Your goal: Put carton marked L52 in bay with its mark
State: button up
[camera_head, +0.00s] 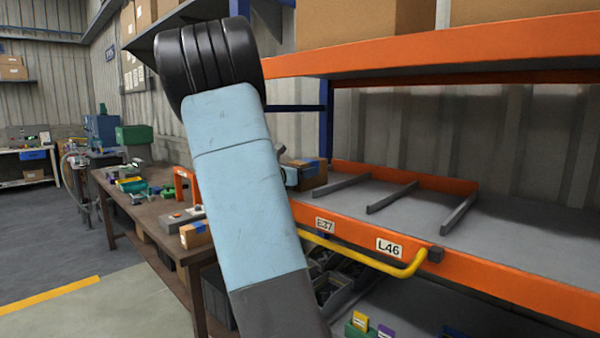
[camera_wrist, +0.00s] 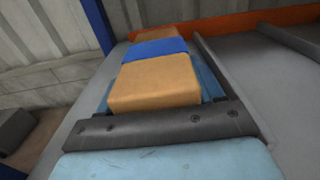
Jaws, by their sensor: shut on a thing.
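A brown carton (camera_head: 311,173) with a blue band is at the left end of the shelf deck (camera_head: 405,205), left of the first divider. My gripper (camera_head: 290,174) is at its near left side, mostly hidden behind my arm. In the wrist view the carton (camera_wrist: 155,84) lies between the light blue fingers of my gripper (camera_wrist: 160,75), which is shut on it. No mark shows on the carton's visible faces. The deck edge carries the labels E37 (camera_head: 325,224) and L46 (camera_head: 389,246). My arm hides the edge farther left; no L52 label shows.
Upright dividers (camera_head: 392,197) part the deck into bays; those right of the carton look empty. A yellow rail (camera_head: 372,262) runs along the front. An orange upper shelf (camera_head: 430,58) hangs above. A cluttered workbench (camera_head: 150,215) with a small carton (camera_head: 195,235) stands left.

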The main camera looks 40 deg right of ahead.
jog(key=o, duration=1.4)
jog(key=a, duration=0.8)
jog(key=s+a, duration=0.1)
jog(key=a, duration=0.3)
